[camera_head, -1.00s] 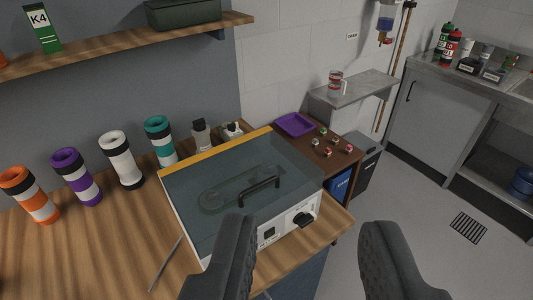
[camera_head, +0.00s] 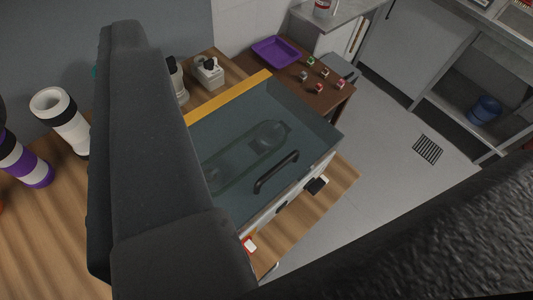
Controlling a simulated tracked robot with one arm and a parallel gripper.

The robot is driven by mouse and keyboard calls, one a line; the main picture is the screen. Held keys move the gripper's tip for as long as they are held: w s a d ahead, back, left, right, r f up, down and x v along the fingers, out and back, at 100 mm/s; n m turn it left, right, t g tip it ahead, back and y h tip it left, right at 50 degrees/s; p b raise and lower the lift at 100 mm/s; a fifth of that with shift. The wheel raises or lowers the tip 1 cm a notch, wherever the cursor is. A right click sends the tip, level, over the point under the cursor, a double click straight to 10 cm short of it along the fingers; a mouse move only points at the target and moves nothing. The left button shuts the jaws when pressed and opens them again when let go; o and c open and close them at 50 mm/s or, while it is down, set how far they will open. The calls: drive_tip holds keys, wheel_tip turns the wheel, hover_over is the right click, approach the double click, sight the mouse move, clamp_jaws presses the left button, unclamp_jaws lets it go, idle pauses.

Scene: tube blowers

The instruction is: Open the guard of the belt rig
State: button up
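The belt rig (camera_head: 262,217) is a white box on the wooden bench. Its guard (camera_head: 300,125) is a smoky see-through cover with a yellow strip along the back edge, and it lies shut over the belt (camera_head: 244,156). A black bar handle (camera_head: 276,172) sits on the guard near its front edge. My gripper (camera_head: 320,125) is wide open and empty. Its left finger hides the rig's left part, and its right finger crosses the lower right. The handle shows between the fingers, and I see no contact with it.
White and black containers (camera_head: 208,70) stand behind the rig. A white tube (camera_head: 62,120) and a purple tube (camera_head: 25,160) stand at left. A purple tray (camera_head: 277,52) and several small items lie on the brown table (camera_head: 338,88).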

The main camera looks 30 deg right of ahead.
drive_tip(key=m+g+p, duration=1.3)
drive_tip(key=m+p, duration=0.1)
drive_tip(key=p, duration=0.2)
hover_over(272, 169)
drive_tip(key=s+d, duration=0.1)
drive_tip(key=s, duration=0.2)
drive_tip(key=s+x, duration=0.2)
drive_tip(key=x, duration=0.7)
drive_tip(key=s+f+x, duration=0.1)
drive_tip(key=s+x, duration=0.1)
drive_tip(key=x, duration=0.8)
drive_tip(key=shift+y, duration=0.4)
drive_tip(key=x, duration=1.3)
drive_tip(key=shift+s+p, duration=0.1)
drive_tip(key=shift+p, duration=0.2)
drive_tip(key=shift+c, duration=0.2)
